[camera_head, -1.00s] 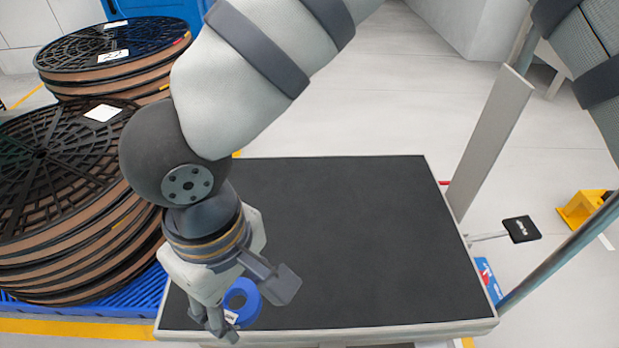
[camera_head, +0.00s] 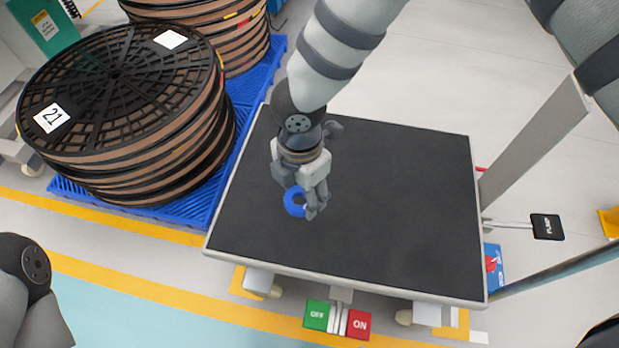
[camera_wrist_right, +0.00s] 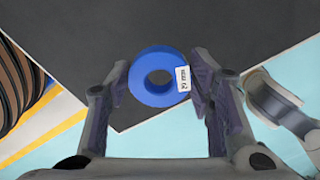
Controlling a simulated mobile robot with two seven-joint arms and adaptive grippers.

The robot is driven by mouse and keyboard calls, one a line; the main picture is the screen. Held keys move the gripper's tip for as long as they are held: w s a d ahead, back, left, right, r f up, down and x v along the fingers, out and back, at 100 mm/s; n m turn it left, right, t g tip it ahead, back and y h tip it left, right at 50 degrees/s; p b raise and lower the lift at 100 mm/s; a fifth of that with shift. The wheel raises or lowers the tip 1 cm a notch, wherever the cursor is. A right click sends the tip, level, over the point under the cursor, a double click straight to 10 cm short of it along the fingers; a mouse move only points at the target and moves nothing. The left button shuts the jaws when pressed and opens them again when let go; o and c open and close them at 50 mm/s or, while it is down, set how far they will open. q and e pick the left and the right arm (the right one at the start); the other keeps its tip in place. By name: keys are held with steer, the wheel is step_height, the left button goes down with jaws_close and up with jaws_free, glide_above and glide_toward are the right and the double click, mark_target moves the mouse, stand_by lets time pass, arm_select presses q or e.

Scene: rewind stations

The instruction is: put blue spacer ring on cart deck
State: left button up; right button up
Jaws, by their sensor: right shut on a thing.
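The blue spacer ring (camera_head: 294,201) is between the fingers of my right gripper (camera_head: 304,202), which is shut on it. In the right wrist view the ring (camera_wrist_right: 157,76) sits between both fingertips, with a white label on its right side. The cart deck (camera_head: 400,205) is a black surface with a pale rim. The ring shows over the left part of the deck; whether it touches the deck or hangs above it I cannot tell. My left gripper is not in view.
Large cable reels (camera_head: 120,85) stack on a blue pallet (camera_head: 192,208) left of the cart. A grey upright panel (camera_head: 533,140) stands at the deck's right side. Green and red pedals (camera_head: 337,319) lie at the front. The rest of the deck is bare.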

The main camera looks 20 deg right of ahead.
steer(key=f, duration=0.1)
steer(key=w+d+f, duration=0.1)
steer(key=w+f, duration=0.1)
steer(key=shift+w+d+f+b, duration=0.1)
steer(key=shift+d+f+b, duration=0.2)
steer(key=shift+b, duration=0.1)
steer(key=f, duration=0.2)
steer(key=f+b, duration=0.1)
steer(key=shift+w+d+f, duration=0.2)
steer(key=shift+f, duration=0.15)
steer(key=shift+r, duration=0.15)
steer(key=o, duration=1.2)
steer(key=shift+c, duration=0.2)
step_height(320, 180, up, 12)
steer(key=p, duration=0.3)
